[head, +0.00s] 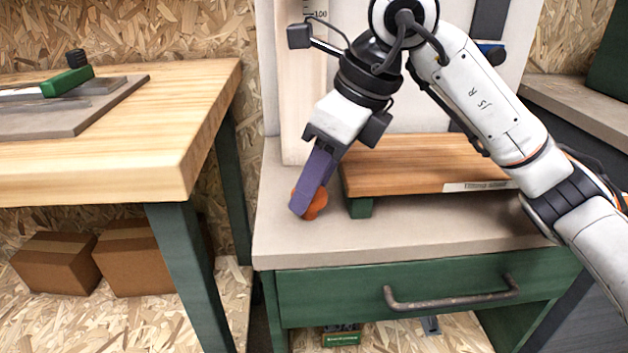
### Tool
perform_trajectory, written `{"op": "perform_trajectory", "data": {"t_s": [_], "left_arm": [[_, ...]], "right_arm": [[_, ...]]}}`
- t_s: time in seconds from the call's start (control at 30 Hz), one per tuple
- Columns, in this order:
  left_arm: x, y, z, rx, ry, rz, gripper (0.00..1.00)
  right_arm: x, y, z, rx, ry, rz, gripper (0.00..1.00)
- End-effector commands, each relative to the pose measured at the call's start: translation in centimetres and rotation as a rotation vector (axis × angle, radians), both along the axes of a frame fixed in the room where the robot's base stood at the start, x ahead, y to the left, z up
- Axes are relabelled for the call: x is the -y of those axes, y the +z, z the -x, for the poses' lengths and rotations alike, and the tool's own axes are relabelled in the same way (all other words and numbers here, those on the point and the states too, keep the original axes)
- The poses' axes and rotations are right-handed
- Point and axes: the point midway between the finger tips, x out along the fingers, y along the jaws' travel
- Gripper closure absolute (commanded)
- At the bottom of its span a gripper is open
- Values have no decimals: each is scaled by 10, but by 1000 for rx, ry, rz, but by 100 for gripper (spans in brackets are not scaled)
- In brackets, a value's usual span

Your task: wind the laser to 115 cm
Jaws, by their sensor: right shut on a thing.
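A pale upright board (293,95) stands at the back of the grey-topped bench. My right gripper (303,206) reaches down with purple fingers, shut on a round orange part (319,204) low in front of the board. The fingers hide much of this part, and I cannot tell what it is fixed to. I cannot make out a laser or its spot for certain. My left gripper is out of view.
A wooden shelf board (420,162) on green feet stands on the grey bench top (300,240), right of the gripper. A green drawer (345,292) is below. A wooden table (100,170) is at left, with a gap between. Cardboard boxes (55,264) sit underneath.

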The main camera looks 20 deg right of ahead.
Motion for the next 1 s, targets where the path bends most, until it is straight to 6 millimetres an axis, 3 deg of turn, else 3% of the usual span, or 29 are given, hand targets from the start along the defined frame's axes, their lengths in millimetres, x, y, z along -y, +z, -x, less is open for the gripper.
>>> {"op": "perform_trajectory", "data": {"t_s": [0.37,1.0], "left_arm": [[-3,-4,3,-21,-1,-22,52],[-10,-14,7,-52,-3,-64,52]], "right_arm": [[-1,1,1,-1,-149,4,83],[-6,1,2,1,-727,2,83]]}}
